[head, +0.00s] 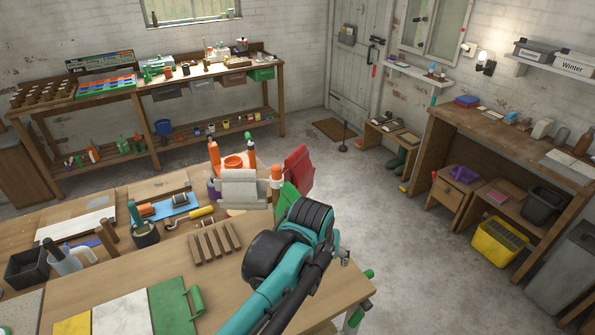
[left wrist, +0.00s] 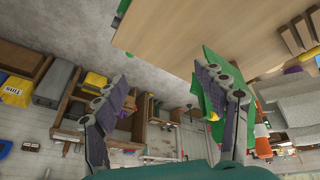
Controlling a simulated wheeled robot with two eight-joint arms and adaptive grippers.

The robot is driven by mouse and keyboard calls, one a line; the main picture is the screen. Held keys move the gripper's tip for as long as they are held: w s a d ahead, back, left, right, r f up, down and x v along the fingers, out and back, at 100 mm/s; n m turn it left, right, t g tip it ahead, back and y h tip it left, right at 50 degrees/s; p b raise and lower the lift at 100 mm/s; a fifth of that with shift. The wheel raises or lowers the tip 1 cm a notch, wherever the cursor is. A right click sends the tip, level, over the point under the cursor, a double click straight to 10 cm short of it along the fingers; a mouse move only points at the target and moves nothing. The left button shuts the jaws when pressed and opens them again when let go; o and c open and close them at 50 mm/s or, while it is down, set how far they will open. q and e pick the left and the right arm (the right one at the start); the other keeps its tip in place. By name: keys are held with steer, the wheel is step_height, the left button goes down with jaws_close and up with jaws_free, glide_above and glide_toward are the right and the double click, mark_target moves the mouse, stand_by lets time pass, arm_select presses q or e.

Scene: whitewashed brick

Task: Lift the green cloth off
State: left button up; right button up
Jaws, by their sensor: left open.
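The grey cloth (left wrist: 290,100) is further right. My right gripper is not in view.
The near workbench (head: 110,275) holds a slatted wooden rack (head: 215,243), a green mat (head: 172,305) and orange-topped bottles behind the grey cloth. Open floor (head: 400,270) lies to the right, before a side bench (head: 500,135) with a yellow crate (head: 497,243) below.

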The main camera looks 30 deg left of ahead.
mark_target(297, 193)
arm_select(q)
steer(key=w+a+r+n+g+p, duration=0.1)
steer(key=w+a+r+n+p, duration=0.1)
steer(key=w+a+p, duration=0.2)
steer(key=w+a+r+n+g+p, duration=0.2)
steer(key=w+a+r+n+p, duration=0.1)
steer(key=w+a+p, duration=0.1)
steer(key=w+a+r+n+g+p, duration=0.2)
steer(key=w+a+n+p, duration=0.1)
steer(key=a, duration=0.4)
steer(key=shift+w+a+r+p, duration=0.1)
steer(key=shift+w+a+p, duration=0.2)
steer(key=shift+p, duration=0.4)
steer(key=shift+w+a+r+p, duration=0.1)
steer(key=shift+w+p, duration=0.3)
steer(key=shift+p, duration=0.3)
steer(key=shift+a+f+n+h, duration=0.15)
steer(key=shift+f+n+h, duration=0.1)
steer(key=shift+n+h, duration=0.05)
steer(key=shift+s+f, duration=0.15)
steer(key=shift+f, duration=1.8)
steer(key=shift+s+f, duration=0.1)
steer(key=shift+f, duration=1.8)
steer(key=c, duration=1.3)
steer(key=shift+r+p, duration=2.7)
steer(key=shift+r, duration=2.35)
steer(key=shift+c, duration=0.2)
